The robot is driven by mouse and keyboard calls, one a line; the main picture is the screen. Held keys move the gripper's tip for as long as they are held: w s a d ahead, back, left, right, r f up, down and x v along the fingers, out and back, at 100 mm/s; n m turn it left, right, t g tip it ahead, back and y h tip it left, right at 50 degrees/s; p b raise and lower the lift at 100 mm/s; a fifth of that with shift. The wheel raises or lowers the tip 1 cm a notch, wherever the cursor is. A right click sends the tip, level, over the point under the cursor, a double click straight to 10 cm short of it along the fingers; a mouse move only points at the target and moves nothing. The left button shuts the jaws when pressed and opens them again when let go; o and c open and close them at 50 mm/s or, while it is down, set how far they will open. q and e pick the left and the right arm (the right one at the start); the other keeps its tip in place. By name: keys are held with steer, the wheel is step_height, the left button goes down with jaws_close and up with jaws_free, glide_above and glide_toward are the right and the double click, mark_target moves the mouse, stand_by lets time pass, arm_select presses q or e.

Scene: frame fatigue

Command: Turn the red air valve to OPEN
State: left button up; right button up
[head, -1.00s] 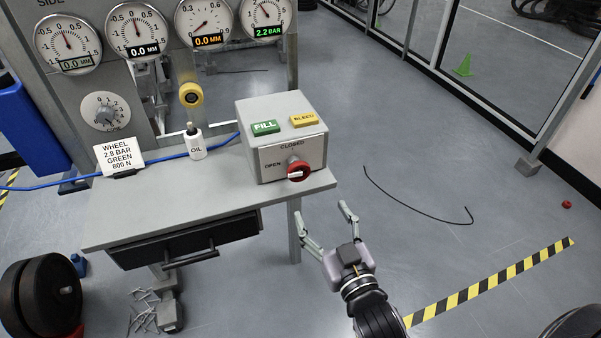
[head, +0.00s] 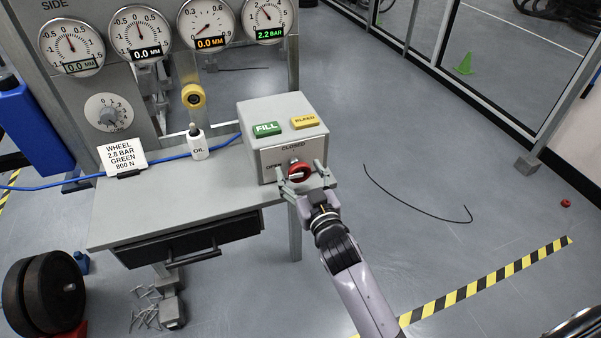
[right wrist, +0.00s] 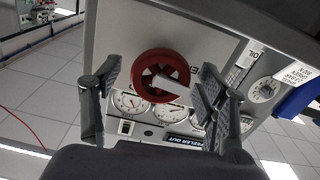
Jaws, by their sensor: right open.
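The red air valve (head: 301,168) is a round knob on the front of a grey box (head: 262,163), with CLOSED printed above it and OPEN at its left. A white pointer lies across it, roughly sideways; its exact aim is hard to read. My right gripper (head: 305,178) is open at the valve, one finger on each side. In the right wrist view the red knob (right wrist: 146,76) sits between the two spread fingers (right wrist: 158,82), with gaps visible on both sides. My left gripper is out of view.
The box carries a green FILL button (head: 267,129) and a yellow BLEED button (head: 304,121). An oil bottle (head: 197,146) and a sign (head: 122,157) stand left on the grey bench (head: 180,195). A pressure gauge (head: 264,18) reads 2.2 BAR. Floor right of the bench is mostly clear.

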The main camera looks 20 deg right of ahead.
steer(key=shift+c, duration=0.3)
steer(key=c, duration=1.1)
steer(key=shift+n+p, duration=0.35)
steer(key=shift+n, duration=0.35)
steer(key=o, duration=1.2)
steer(key=shift+c, duration=0.2)
steer(key=s, duration=1.2)
steer(key=shift+d, duration=0.15)
